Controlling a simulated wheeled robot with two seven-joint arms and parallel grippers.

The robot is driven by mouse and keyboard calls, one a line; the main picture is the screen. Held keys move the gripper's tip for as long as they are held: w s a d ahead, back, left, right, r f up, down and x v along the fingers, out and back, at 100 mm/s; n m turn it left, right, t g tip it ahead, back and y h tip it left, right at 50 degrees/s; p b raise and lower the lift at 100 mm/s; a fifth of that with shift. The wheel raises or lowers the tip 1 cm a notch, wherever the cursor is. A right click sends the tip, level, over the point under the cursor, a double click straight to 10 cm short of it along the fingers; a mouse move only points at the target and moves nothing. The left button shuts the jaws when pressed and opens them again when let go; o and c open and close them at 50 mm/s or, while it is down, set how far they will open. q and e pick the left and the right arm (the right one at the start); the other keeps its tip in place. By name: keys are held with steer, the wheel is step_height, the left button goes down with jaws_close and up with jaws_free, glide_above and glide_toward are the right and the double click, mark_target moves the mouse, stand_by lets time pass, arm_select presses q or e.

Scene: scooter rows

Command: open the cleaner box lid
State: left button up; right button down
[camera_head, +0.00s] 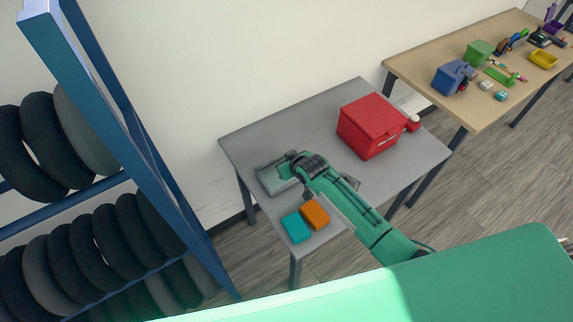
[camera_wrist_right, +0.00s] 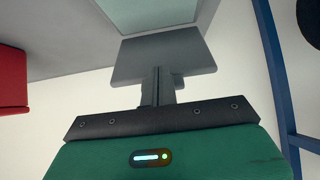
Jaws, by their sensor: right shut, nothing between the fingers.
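A closed red box (camera_head: 372,122) with a lid and a pale label on its front stands on the right part of the grey table (camera_head: 318,118); I take it as the cleaner box. Its red side (camera_wrist_right: 12,78) also shows at the left edge of the right wrist view. My right gripper (camera_head: 289,160) is left of the box, well apart from it, over a pale grey tray (camera_head: 268,184). In the right wrist view its fingers (camera_wrist_right: 165,60) are together with nothing between them. My left gripper is not in view.
An orange block (camera_head: 315,214) and a teal block (camera_head: 297,228) lie at the table's near edge. A white-and-red bottle (camera_head: 413,122) stands right of the red box. A blue tyre rack (camera_head: 120,125) is at the left. A wooden table (camera_head: 440,75) with several items stands behind right.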

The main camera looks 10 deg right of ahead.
steer(key=shift+w+a+r, duration=0.25)
steer(key=shift+w+r, duration=0.4)
steer(key=shift+w, duration=0.15)
steer(key=shift+w+a+r, duration=0.2)
steer(key=shift+w+r, duration=0.05)
steer(key=shift+w, duration=0.25)
steer(key=shift+w+a+r, duration=0.2)
steer(key=shift+w+r, duration=0.05)
steer(key=shift+w, duration=0.25)
steer(key=shift+w+a+r, duration=0.2)
steer(key=shift+w+r, duration=0.05)
steer(key=shift+w, duration=0.25)
steer(key=shift+w+a+r, duration=0.15)
steer(key=shift+w+a, duration=0.05)
steer(key=shift+w, duration=0.3)
